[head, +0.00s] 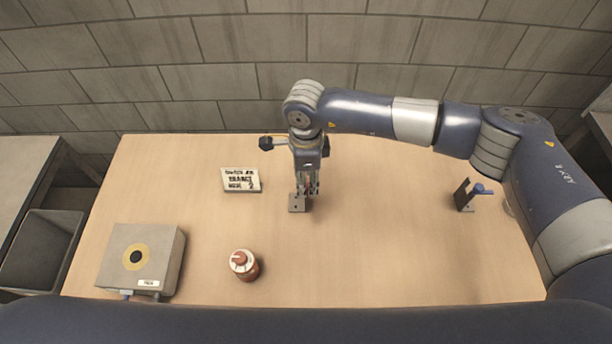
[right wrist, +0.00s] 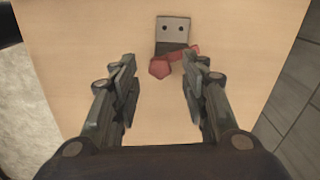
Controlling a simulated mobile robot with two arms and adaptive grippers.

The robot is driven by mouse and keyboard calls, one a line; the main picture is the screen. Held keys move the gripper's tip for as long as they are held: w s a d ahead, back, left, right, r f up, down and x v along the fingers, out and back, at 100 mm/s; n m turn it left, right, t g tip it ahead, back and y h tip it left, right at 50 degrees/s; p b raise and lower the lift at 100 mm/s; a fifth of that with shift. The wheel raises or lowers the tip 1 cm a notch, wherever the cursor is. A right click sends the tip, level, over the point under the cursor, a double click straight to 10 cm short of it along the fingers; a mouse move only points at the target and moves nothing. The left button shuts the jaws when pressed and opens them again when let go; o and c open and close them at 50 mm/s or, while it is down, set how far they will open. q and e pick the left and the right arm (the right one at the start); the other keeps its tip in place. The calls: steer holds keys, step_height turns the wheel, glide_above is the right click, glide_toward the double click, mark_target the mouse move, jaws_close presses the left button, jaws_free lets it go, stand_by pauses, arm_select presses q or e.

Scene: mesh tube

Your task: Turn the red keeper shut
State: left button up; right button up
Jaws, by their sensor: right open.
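The red keeper (right wrist: 160,68) shows in the right wrist view as a red knob with a short red arm, at a grey bracket plate (right wrist: 174,30) with two holes. In the head view the bracket's grey base (head: 297,203) shows on the table, with the red part hidden by my gripper. My right gripper (head: 309,190) points down over it. In the right wrist view my right gripper (right wrist: 159,75) is open, with the red knob showing between its fingertips; I cannot tell how far above it they are. My left gripper is not in view.
A blue-knobbed bracket (head: 475,192) stands at the table's right. A printed sign (head: 241,180), a red-brown jar with a dial top (head: 244,265) and a grey box with a yellow ring (head: 142,258) are to the left. The table front centre is clear.

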steer(key=shift+f, duration=0.8)
jaws_close()
steer(key=shift+f+b, duration=0.1)
steer(key=shift+b, duration=0.25)
steer(key=m+b, duration=0.3)
steer(key=shift+f, duration=0.15)
steer(key=shift+r+m+b, duration=0.2)
steer(key=shift+m+b, duration=0.5)
steer(key=shift+r, duration=0.1)
